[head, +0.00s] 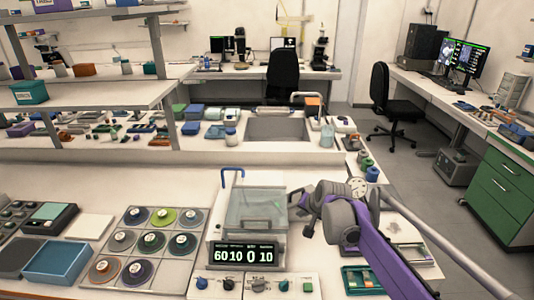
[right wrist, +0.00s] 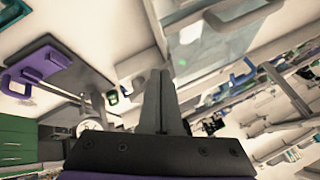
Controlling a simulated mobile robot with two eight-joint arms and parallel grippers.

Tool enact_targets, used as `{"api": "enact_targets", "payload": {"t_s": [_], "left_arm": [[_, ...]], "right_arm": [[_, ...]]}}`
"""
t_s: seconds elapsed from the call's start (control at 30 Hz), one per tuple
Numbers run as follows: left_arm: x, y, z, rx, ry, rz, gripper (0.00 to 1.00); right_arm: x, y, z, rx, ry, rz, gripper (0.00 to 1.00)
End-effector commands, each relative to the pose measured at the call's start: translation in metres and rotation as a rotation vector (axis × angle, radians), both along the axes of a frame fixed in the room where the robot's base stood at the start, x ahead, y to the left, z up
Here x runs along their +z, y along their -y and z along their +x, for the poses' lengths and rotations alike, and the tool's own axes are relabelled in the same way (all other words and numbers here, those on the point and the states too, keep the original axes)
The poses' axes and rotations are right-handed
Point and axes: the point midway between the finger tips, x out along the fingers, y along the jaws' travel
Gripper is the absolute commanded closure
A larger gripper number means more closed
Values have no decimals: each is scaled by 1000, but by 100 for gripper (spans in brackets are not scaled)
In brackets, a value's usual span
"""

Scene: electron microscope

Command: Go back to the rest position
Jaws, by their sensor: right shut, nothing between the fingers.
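My right arm reaches in from the lower right in the head view. Its gripper (head: 300,202) is above the bench, just right of the clear-lidded device (head: 250,212). In the right wrist view the two fingers (right wrist: 160,78) are pressed together with nothing between them. The device has a blue handle and a lit number display (head: 245,255) on its front. My left gripper is out of the head view.
A grey tray of round containers (head: 120,240) and a blue open box (head: 57,262) stand left of the device. Small control boxes (head: 255,285) sit before it. A sink (head: 277,128) and shelves are behind. Floor is free at right, before green drawers (head: 495,200).

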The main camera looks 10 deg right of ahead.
Motion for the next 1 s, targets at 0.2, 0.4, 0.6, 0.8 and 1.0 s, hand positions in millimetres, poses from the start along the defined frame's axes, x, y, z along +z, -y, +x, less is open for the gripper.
{"api": "enact_targets", "payload": {"t_s": [0.2,0.4,0.6,0.8,1.0], "left_arm": [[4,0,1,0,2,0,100],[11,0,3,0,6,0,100],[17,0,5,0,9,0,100],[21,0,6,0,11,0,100],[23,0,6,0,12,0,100]], "right_arm": [[12,-11,-56,73,-18,-65,100],[11,-23,-160,206,-51,-187,100],[-13,-28,-261,340,-86,-305,100],[-46,-27,-330,438,-113,-392,100],[-60,-25,-354,474,-124,-424,100]]}}
